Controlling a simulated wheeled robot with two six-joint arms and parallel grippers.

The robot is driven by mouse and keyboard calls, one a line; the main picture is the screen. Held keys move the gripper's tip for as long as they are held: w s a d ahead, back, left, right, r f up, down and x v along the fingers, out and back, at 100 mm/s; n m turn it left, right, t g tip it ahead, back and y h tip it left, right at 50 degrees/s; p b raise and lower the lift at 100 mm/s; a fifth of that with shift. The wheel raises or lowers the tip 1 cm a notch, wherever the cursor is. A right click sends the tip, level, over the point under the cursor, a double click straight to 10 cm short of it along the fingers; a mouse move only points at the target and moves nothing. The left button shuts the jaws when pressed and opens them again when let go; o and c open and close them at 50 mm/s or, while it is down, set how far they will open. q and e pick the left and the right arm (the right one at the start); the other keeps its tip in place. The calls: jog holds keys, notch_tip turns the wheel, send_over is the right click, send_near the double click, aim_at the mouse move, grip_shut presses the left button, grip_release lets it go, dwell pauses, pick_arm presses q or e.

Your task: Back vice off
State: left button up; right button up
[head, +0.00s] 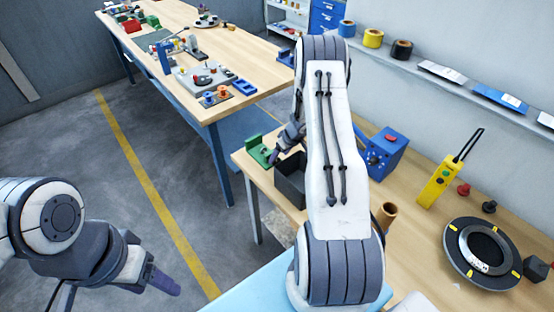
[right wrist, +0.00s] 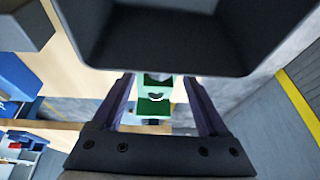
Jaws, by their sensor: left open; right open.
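The vice appears to be the green block-like fixture (head: 256,152) at the far left corner of the near bench. In the right wrist view the green vice (right wrist: 154,105) shows between my fingers, beyond them, with a pale round part in its middle. My right gripper (head: 274,157) is open just to the right of the vice in the head view, partly hidden by my own arm; whether it touches cannot be told. It also shows in the right wrist view (right wrist: 160,90). My left gripper (head: 165,283) is open and empty over the floor at lower left.
A dark open bin (head: 291,186) stands close beside the right gripper and fills the top of the right wrist view. A second bench (head: 220,50) stands behind.

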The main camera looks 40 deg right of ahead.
aim_at(277, 159)
jog(key=shift+x, duration=2)
grip_shut()
jog(key=h+b, duration=0.2)
jog(key=b, duration=0.6)
jog(key=shift+w+a+f, duration=0.15)
jog(key=shift+w, duration=0.05)
jog(key=shift+n+h+b, duration=0.3)
jog(key=shift+b, duration=0.2)
jog(key=shift+s+r, duration=0.1)
jog(key=shift+r, duration=0.15)
grip_release()
jog(key=shift+f, duration=0.1)
